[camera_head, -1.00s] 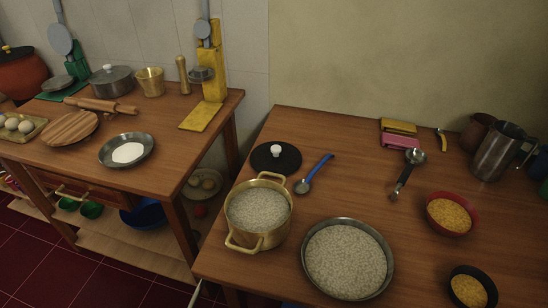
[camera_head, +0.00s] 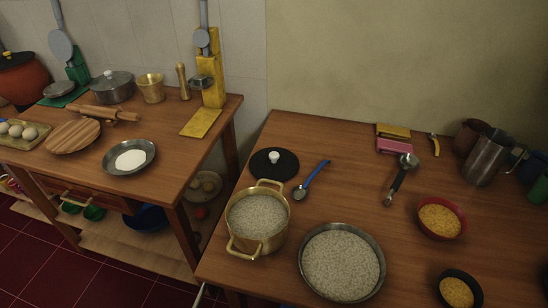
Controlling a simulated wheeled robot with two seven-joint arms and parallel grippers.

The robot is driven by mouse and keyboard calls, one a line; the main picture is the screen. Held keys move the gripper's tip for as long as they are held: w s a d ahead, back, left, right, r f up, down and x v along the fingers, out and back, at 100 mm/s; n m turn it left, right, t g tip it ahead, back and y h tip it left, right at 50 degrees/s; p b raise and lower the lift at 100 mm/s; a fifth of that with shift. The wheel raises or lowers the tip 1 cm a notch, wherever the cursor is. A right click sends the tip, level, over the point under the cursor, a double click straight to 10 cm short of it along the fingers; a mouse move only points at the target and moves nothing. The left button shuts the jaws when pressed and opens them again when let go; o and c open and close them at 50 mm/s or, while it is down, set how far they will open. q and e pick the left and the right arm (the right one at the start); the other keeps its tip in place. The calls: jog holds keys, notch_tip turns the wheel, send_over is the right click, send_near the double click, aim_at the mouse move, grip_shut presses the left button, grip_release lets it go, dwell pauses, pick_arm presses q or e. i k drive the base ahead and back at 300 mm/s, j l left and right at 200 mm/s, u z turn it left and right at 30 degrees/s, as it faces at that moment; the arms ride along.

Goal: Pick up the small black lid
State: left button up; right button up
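The small black lid (camera_head: 265,166) lies flat on the right-hand wooden table, near its left edge. It is a round black disc with a white knob (camera_head: 274,157) on top. A brass pot (camera_head: 257,238) full of pale grains stands just in front of it, and the pot's far handle is close to the lid's near edge. A blue-handled spoon (camera_head: 316,177) lies to the right of the lid. Neither of my grippers shows clearly in the head view. A thin pale sliver at the bottom edge, below the pot, is too small to identify.
A wide metal pan (camera_head: 375,272) of grains stands right of the pot. A red bowl (camera_head: 459,230), a black-handled scoop (camera_head: 398,183) and a metal jug (camera_head: 486,158) are further right. The table (camera_head: 335,138) is clear behind the spoon. A second table (camera_head: 178,148) stands left, across a gap.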

aim_at(280, 164)
jog(key=j+z, duration=0.4)
jog(key=i+j+z, duration=0.1)
jog(key=z, duration=0.3)
jog(key=j+z, duration=0.15)
jog(key=j, duration=0.4)
jog(key=k+j+z, duration=0.1)
jog(key=j, duration=0.4)
jog(key=k+j+z, duration=0.15)
jog(key=j, duration=0.4)
jog(key=k+j, duration=0.1)
jog(key=j, duration=0.85)
jog(key=k+j, duration=0.15)
jog(key=j, duration=0.8)
jog(key=k+z, duration=0.05)
